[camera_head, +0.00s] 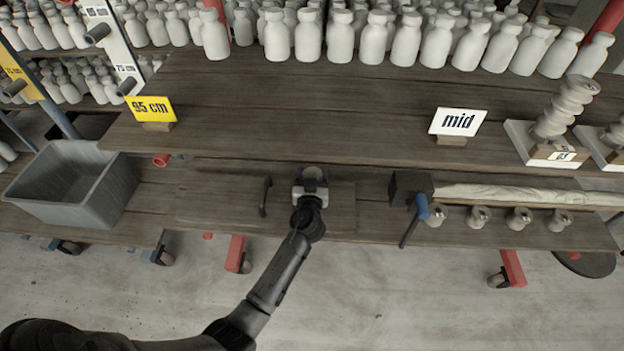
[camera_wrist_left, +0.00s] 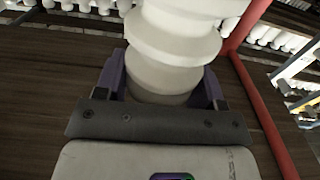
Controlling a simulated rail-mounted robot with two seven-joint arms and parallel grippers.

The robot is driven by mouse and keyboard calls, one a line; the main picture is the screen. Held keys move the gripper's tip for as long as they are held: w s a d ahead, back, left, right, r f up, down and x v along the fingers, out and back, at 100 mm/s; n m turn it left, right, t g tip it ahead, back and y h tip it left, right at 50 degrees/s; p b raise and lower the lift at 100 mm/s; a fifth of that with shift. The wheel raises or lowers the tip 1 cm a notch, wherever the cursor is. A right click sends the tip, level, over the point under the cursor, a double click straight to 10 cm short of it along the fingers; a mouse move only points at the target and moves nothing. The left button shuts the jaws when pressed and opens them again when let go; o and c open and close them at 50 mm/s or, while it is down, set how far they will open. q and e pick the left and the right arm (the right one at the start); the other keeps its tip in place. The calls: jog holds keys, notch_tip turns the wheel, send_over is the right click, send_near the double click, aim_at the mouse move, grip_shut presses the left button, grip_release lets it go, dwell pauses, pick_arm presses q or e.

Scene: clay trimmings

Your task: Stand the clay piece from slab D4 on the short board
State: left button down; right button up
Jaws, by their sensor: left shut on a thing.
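My left gripper (camera_head: 312,180) reaches over the lower shelf, under the front edge of the upper shelf. In the left wrist view its purple fingers (camera_wrist_left: 162,85) are shut on a pale, ribbed clay piece (camera_wrist_left: 175,42). A flat wooden board (camera_head: 220,205) lies on the lower shelf around and left of the gripper. I cannot tell whether the clay piece touches anything below. No D4 label is readable. My right gripper is not in view.
A grey bin (camera_head: 75,185) stands left. A "95 cm" sign (camera_head: 151,109) and a "mid" sign (camera_head: 458,122) stand on the upper shelf. A ribbed clay piece (camera_head: 565,108) stands on a labelled slab at right.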

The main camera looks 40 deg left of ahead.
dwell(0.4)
pick_arm(q)
jog(key=shift+f, duration=0.2)
jog(key=shift+c, duration=1.1)
grip_release()
